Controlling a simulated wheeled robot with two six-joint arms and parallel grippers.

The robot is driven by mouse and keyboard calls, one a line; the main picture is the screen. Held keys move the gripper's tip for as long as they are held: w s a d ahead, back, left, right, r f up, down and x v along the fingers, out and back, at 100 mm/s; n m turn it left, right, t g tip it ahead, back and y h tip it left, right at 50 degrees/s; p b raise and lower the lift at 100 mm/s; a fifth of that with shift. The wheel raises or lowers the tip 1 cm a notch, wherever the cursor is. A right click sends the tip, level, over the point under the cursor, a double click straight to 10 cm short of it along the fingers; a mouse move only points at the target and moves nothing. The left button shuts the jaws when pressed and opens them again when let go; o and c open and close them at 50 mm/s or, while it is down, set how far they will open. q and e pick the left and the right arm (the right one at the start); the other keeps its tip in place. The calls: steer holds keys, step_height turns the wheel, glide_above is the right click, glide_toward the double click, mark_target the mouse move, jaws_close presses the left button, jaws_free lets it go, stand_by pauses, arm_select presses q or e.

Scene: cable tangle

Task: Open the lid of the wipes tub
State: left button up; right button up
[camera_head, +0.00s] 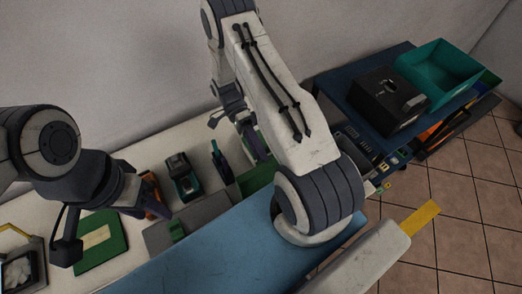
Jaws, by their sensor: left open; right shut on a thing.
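I cannot pick out the wipes tub or its lid for sure. A small black and teal item (184,178) stands on the pale worktop in the middle left. My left gripper (146,200) hangs over the worktop just left of it, near an orange item (155,207), and is open. My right arm reaches away across the middle. My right gripper (250,138) is near the back of the worktop, partly hidden by its own arm. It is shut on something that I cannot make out. A green item and a teal item (221,162) show close to it.
A green board (100,242) and a framed item (20,270) lie at left. A grey box (187,222) stands in front of the black and teal item. A blue surface (215,250) fills the front. At right, a blue shelf holds a black box (388,102) and a teal bin (440,70).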

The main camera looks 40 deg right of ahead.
steer(key=shift+f, duration=0.3)
steer(key=shift+w, duration=0.1)
steer(key=b+v, duration=0.3)
steer(key=v, duration=0.6)
steer(key=shift+w+r+b, duration=0.35)
steer(key=shift+w+b, duration=0.05)
steer(key=shift+w, duration=0.1)
steer(key=shift+r, duration=0.1)
